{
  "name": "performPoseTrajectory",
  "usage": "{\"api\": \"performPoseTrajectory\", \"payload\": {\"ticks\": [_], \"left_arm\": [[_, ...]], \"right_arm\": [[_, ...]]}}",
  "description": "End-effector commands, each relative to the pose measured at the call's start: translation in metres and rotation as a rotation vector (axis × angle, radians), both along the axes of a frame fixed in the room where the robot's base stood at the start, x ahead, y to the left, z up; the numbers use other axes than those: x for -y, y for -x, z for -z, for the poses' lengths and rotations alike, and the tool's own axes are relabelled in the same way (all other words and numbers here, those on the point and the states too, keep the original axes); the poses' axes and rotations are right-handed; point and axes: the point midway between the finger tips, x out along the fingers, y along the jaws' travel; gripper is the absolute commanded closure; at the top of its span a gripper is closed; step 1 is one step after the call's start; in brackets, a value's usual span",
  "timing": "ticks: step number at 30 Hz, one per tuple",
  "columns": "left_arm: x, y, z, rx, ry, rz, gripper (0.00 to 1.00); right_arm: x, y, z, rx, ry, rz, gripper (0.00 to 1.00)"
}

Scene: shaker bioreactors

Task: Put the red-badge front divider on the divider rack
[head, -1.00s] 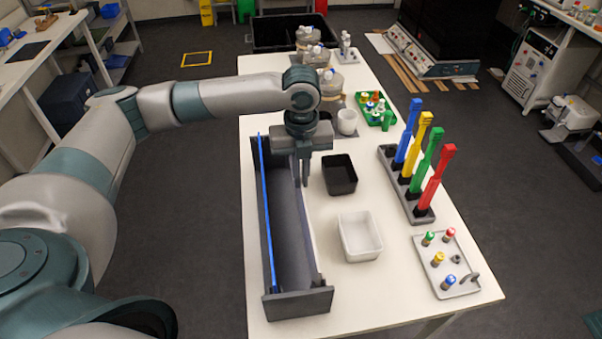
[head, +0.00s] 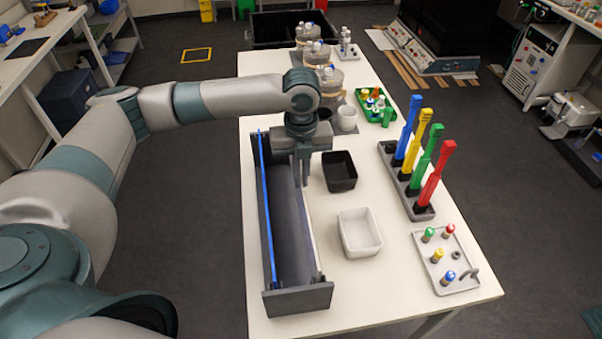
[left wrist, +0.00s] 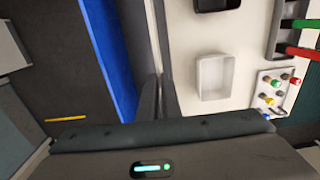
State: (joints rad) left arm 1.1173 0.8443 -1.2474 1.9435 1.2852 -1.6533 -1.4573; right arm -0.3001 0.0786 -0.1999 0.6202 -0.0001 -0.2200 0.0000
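A long dark grey trough (head: 297,302) stands on the left side of the white table. A blue strip (head: 266,215) runs along its left side, and shows as a blue panel in the left wrist view (left wrist: 108,50). A thin pale-edged panel (head: 313,240) runs along its right side. My left gripper (head: 302,183) points down at the far part of this panel. In the left wrist view its fingers (left wrist: 159,90) lie close together at the panel's edge; whether they grip it is unclear. I see no red badge on any divider and cannot identify the divider rack for certain. My right gripper is out of view.
A black bin (head: 339,171) and a white bin (head: 360,232) stand right of the trough. Farther right are a grey holder (head: 421,213) with blue, yellow, green and red upright tools and a tray (head: 468,282) of capped pieces. Jars stand at the back.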

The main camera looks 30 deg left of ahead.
Motion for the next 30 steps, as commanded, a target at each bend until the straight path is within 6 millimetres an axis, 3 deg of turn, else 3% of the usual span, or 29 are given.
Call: {"api": "performPoseTrajectory", "payload": {"ticks": [30], "left_arm": [[0.0, 0.0, 0.013, -0.001, -0.001, 0.0, 1.0]], "right_arm": [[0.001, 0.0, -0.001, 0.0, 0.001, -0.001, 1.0]]}}
